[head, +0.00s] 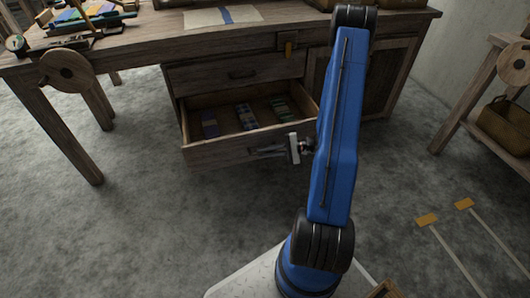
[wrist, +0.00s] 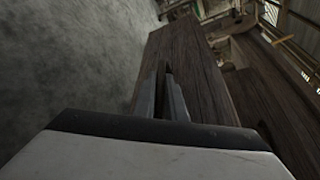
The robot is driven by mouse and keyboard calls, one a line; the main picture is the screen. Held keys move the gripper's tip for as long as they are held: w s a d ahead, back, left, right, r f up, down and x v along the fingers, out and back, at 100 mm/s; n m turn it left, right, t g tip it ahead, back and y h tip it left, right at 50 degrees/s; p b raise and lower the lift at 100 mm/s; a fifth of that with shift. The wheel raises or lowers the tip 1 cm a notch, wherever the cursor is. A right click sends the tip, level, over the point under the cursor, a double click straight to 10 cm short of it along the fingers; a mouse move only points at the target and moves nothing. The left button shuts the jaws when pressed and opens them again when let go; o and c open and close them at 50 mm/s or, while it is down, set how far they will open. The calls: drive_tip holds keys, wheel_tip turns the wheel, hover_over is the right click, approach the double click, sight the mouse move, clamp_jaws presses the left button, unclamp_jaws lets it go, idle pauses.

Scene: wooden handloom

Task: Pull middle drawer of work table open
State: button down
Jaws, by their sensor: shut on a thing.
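The wooden work table (head: 130,48) stands across the back of the head view. Below its closed upper drawer (head: 205,78) a lower drawer (head: 210,157) is pulled out, with its inside showing. My gripper (head: 258,152) is at the middle of this open drawer's front, coming from the right. In the wrist view the drawer front (wrist: 205,85) is a dark wooden board, and the finger tips (wrist: 165,78) are close together against it. My gripper is shut on the drawer handle, which the fingers mostly hide.
Several small patterned packets (head: 246,117) lie in the open drawer. A cupboard door (head: 388,75) is right of the drawers, partly behind my arm. A round wooden wheel (head: 67,70) is at the table's left leg. A side bench (head: 480,85) stands at right.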

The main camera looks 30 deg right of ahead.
drive_tip(key=shift+d, duration=0.1)
drive_tip(key=c, duration=1.8)
unclamp_jaws()
drive_tip(key=v, duration=1.7)
drive_tip(key=shift+s+d, duration=0.1)
drive_tip(key=shift+d, duration=0.05)
